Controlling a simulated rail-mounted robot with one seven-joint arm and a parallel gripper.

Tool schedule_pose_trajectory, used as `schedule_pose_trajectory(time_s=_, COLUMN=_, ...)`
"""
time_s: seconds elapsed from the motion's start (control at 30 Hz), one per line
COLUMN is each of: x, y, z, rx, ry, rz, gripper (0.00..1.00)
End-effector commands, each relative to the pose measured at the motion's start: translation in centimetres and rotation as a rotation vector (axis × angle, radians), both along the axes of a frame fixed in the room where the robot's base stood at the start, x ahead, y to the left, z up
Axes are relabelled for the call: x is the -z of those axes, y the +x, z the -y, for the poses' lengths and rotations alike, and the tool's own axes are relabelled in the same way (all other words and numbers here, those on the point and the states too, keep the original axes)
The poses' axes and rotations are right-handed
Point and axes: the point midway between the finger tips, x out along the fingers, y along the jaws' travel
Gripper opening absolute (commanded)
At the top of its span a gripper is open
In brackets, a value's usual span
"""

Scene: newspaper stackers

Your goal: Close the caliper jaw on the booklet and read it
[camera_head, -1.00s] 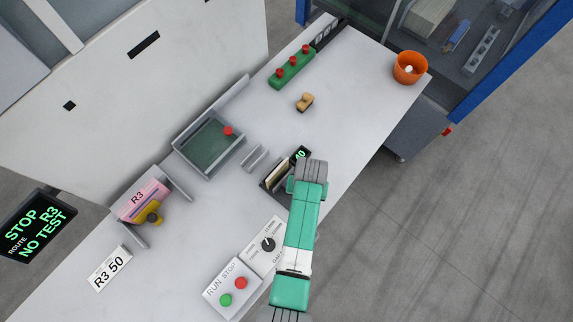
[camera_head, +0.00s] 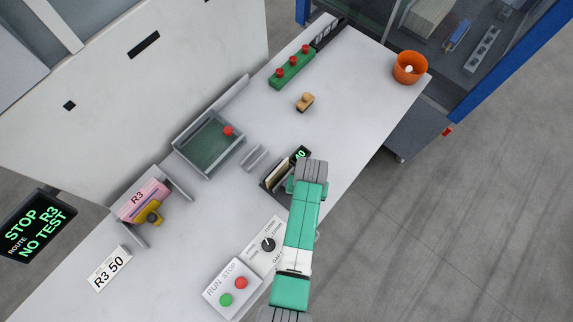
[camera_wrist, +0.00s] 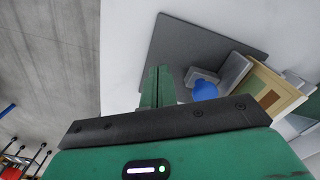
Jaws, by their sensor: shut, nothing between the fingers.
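The caliper (camera_head: 264,186) is a dark station at the bench's front edge, with a small green-lit display (camera_head: 300,154) whose number I can read only in part. A cream booklet (camera_head: 277,174) stands in it. In the wrist view, the booklet (camera_wrist: 268,88) shows a tan and green cover beside grey blocks and a blue knob (camera_wrist: 204,91), over a dark plate (camera_wrist: 197,45). My gripper (camera_wrist: 158,85) is shut and empty, its fingers together over the plate, left of the blue knob and apart from it in the picture. In the head view my arm hides the fingers and part of the caliper.
A dial panel (camera_head: 268,244) and a RUN/STOP box (camera_head: 233,287) stand nearer on the bench. A green-floored tray (camera_head: 210,146), a pink R3 bundle (camera_head: 143,200), a wooden piece (camera_head: 305,102) and an orange bowl (camera_head: 410,68) are around. The bench's far right part is mostly clear.

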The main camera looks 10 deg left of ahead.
Motion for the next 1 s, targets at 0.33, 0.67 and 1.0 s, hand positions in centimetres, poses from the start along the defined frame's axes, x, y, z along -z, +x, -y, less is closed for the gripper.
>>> schedule_pose_trajectory(time_s=0.33, x=0.7, y=0.0, z=0.0, rx=0.000, ry=0.000, rz=0.000, gripper=0.00)
schedule_pose_trajectory(time_s=0.67, x=1.4, y=0.0, z=0.0, rx=0.000, ry=0.000, rz=0.000, gripper=0.00)
schedule_pose_trajectory(time_s=1.0, x=1.4, y=0.0, z=0.0, rx=0.000, ry=0.000, rz=0.000, gripper=0.00)
